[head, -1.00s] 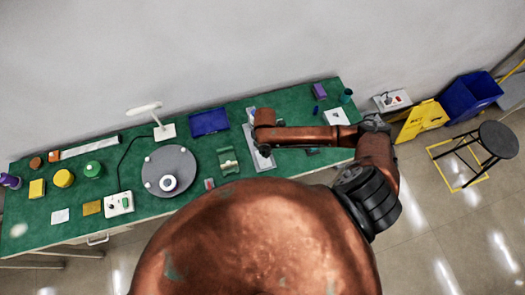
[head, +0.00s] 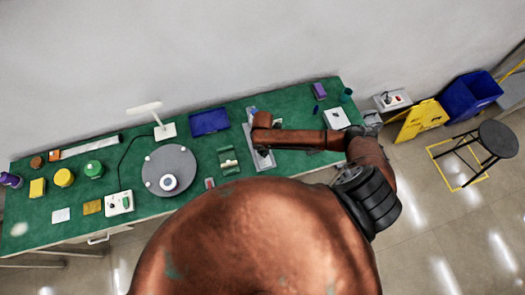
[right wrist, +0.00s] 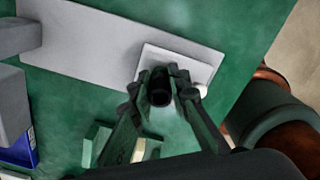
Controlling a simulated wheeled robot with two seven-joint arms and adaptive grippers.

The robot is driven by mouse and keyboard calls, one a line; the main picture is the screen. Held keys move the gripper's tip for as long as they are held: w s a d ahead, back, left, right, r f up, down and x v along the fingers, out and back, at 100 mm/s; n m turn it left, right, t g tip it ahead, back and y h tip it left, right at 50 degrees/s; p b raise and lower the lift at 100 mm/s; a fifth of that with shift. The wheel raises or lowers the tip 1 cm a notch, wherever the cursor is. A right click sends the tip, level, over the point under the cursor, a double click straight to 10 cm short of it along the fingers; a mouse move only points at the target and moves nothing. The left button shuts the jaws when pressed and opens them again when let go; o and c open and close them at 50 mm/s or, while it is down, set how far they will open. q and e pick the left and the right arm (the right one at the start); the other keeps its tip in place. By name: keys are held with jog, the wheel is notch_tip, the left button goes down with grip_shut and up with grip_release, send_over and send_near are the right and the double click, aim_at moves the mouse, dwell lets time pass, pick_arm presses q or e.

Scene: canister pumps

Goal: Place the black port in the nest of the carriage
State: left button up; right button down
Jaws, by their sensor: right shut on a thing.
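The black port (right wrist: 160,88) is a small dark cylinder in the right wrist view, held upright between the fingertips of my right gripper (right wrist: 160,94). It appears in front of the white carriage (right wrist: 178,58), a block with a small round white knob at its right corner. The carriage is on a long grey plate (right wrist: 90,38). The nest is not clearly visible, and I cannot tell whether the port touches the carriage. In the head view, my right wrist is over the grey plate (head: 267,161), and the port is hidden there. My left gripper is out of view.
A green fixture (head: 228,160) stands left of the plate, with a blue tray (head: 209,122) behind it. A grey round turntable (head: 160,184) is farther left.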

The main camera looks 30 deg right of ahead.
jog(key=c, duration=1.8)
grip_release()
notch_tip(320, 180, up, 12)
jog(key=shift+r, duration=0.1)
